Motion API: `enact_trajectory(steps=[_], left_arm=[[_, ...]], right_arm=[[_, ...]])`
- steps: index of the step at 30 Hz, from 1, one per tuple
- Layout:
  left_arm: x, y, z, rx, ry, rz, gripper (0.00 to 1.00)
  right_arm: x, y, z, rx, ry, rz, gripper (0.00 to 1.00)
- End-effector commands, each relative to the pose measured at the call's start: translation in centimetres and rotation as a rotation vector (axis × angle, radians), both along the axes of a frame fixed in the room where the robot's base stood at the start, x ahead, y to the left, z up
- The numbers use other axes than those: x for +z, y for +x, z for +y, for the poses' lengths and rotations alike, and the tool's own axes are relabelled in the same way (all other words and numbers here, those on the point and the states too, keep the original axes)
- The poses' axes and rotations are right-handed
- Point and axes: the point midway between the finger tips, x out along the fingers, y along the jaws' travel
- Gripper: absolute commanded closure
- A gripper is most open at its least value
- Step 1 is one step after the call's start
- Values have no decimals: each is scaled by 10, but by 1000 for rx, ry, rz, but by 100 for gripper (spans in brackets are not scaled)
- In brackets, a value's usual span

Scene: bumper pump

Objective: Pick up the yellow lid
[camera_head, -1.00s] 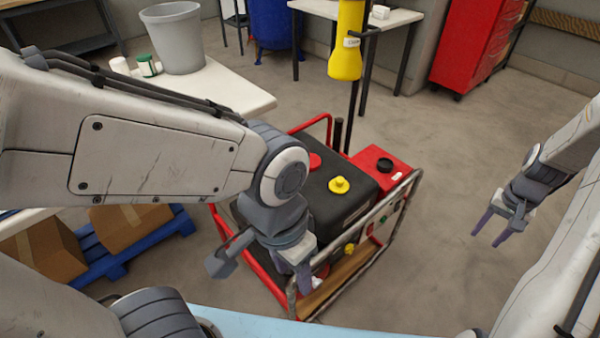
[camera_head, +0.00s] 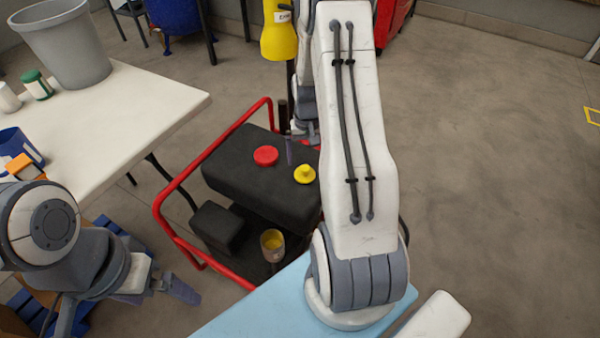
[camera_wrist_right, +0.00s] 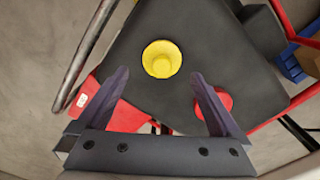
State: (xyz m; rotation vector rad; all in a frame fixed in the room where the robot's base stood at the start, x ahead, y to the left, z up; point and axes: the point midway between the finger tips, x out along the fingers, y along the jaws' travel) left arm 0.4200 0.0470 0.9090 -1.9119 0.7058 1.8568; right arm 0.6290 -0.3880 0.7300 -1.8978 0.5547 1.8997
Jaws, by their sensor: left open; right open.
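The yellow lid (camera_head: 305,174) sits on top of the black tank (camera_head: 250,178) of the red-framed machine. It also shows in the right wrist view (camera_wrist_right: 161,59), ahead of and between the spread fingers. My right gripper (camera_wrist_right: 155,95) is open and empty, above the tank and apart from the lid. In the head view my right arm hides part of the machine, and only some of the right gripper (camera_head: 297,143) shows beside the arm. My left gripper (camera_head: 165,287) is open and empty at the lower left, away from the lid.
A red cap (camera_head: 265,156) lies on the tank near the yellow lid. The red tubular frame (camera_head: 170,195) surrounds the machine. A white table (camera_head: 140,120) with a grey bucket (camera_head: 68,45) stands at left. A yellow funnel-like item (camera_head: 279,30) hangs behind. Open floor lies at right.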

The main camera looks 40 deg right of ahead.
Motion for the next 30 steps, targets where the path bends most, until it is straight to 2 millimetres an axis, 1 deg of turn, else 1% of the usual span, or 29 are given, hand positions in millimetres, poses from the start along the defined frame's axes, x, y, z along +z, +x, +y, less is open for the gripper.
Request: enact_trajectory(steps=[1, 5, 12, 15, 18, 23, 24, 26, 27, 29, 30], left_arm=[[-1, 0, 0, 0, 0, 0, 0], [-2, 0, 0, 0, 0, 0, 0], [-4, 0, 0, 0, 0, 0, 0], [-5, 0, 0, 0, 0, 0, 0], [-5, 0, 0, 0, 0, 0, 0], [-5, 0, 0, 0, 0, 0, 0], [-5, 0, 0, 0, 0, 0, 0], [-5, 0, 0, 0, 0, 0, 0], [-5, 0, 0, 0, 0, 0, 0], [-5, 0, 0, 0, 0, 0, 0], [-5, 0, 0, 0, 0, 0, 0]], right_arm=[[-6, 0, 1, 1, 1, 2, 0], [-14, 0, 0, 0, 1, 1, 0], [-49, 2, 2, -1, 1, 2, 0], [-59, 2, 2, -1, 0, 0, 0], [-62, 2, 2, -1, -1, -1, 0], [-62, 2, 2, -1, -1, -1, 0], [-62, 2, 2, -1, -1, -1, 4], [-62, 2, 2, -1, -1, -1, 27], [-62, 2, 2, -1, -1, -1, 42], [-62, 2, 2, -1, -1, -1, 65], [-62, 2, 2, -2, -1, -1, 72]])
